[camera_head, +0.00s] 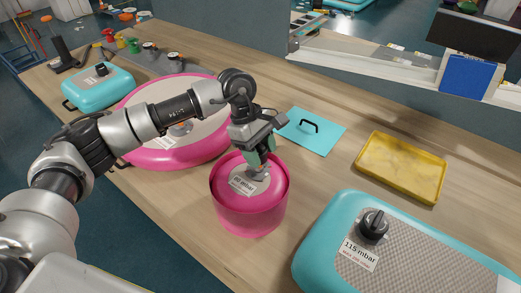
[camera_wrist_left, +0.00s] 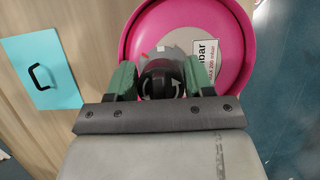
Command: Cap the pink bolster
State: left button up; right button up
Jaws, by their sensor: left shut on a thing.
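The pink bolster (camera_head: 250,217) is a short upright cylinder on the wooden table, with a raised rim and a white pressure label on its recessed top. My left gripper (camera_head: 259,158) reaches down over it from above. In the left wrist view the green fingers of my left gripper (camera_wrist_left: 161,80) are shut on a dark round cap (camera_wrist_left: 161,84) with pale curved arrows. The cap is over the bolster's top (camera_wrist_left: 196,27), at a grey patch beside the label. Whether it is seated there is hidden by the fingers. My right gripper is not in view.
A turquoise panel with a black handle (camera_head: 325,137) lies behind the bolster. A yellow tray (camera_head: 377,177) is to its right. A large turquoise cushion (camera_head: 318,238) with a black knob is at front right. A large round pink cushion (camera_head: 205,142) stands behind my left arm.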

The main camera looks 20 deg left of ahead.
pick_arm(q)
jog(key=shift+b, duration=0.5)
dwell(0.7)
jog(key=shift+b, duration=0.35)
jog(key=shift+f, duration=0.15)
jog(key=shift+f+b, duration=0.35)
jog(key=shift+b, duration=0.1)
jog(key=shift+f+b, duration=1.55)
jog(key=shift+b, duration=0.05)
jog(key=shift+f+n+t+b, duration=0.1)
jog(key=shift+n+t+b, duration=0.4)
jog(key=shift+n, duration=0.7)
jog(key=shift+w+n+t, duration=0.15)
jog(key=shift+n+t, duration=0.35)
jog(key=shift+n, duration=0.9)
